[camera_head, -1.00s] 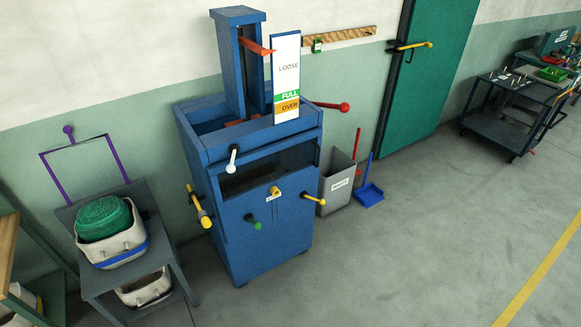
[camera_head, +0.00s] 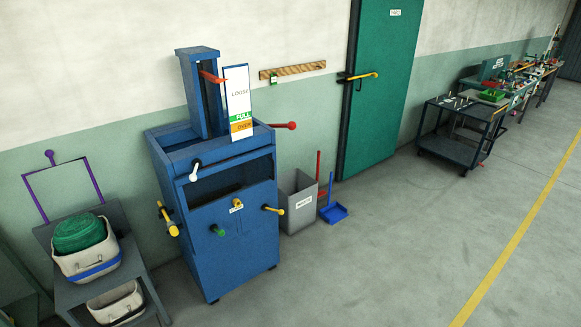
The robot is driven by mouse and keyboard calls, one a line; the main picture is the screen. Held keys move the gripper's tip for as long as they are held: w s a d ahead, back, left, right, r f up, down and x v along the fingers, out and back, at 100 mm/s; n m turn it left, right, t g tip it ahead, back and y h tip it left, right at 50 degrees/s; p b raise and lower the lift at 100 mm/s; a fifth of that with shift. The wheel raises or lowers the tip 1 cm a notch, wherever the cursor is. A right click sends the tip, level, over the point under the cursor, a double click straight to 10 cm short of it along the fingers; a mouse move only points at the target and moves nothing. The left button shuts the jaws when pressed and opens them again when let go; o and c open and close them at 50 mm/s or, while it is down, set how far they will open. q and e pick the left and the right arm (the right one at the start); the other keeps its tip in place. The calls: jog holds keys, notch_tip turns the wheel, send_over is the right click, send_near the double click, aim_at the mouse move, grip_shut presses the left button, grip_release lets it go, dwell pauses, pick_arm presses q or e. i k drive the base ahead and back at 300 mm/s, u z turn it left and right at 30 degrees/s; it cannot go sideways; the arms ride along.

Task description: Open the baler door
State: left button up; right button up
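The blue baler (camera_head: 215,180) stands against the wall, left of centre in the head view. Its front door (camera_head: 228,250) looks closed, with a dark opening above it. A yellow handle (camera_head: 272,210) sticks out at the front right, and a green knob (camera_head: 217,230) and a small labelled yellow knob (camera_head: 237,205) are on the front. A white-tipped lever (camera_head: 195,171) is at the upper left, a yellow handle (camera_head: 168,220) on the left side and a red-knobbed lever (camera_head: 284,125) on the right. Neither of my grippers is in view.
A grey bin (camera_head: 297,205) and a blue dustpan (camera_head: 334,212) stand right of the baler. A shelf stand (camera_head: 60,275) with a green-netting basket (camera_head: 88,250) is at left. A dark cart (camera_head: 460,135) is far right. The floor in front and to the right is clear.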

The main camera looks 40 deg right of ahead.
aim_at(237, 212)
jog(key=z, duration=0.65)
jog(key=i, duration=0.65)
jog(key=z, duration=0.75)
jog(key=i, duration=0.8)
jog(key=u, duration=0.7)
jog(key=i, duration=0.55)
jog(key=u, duration=0.55)
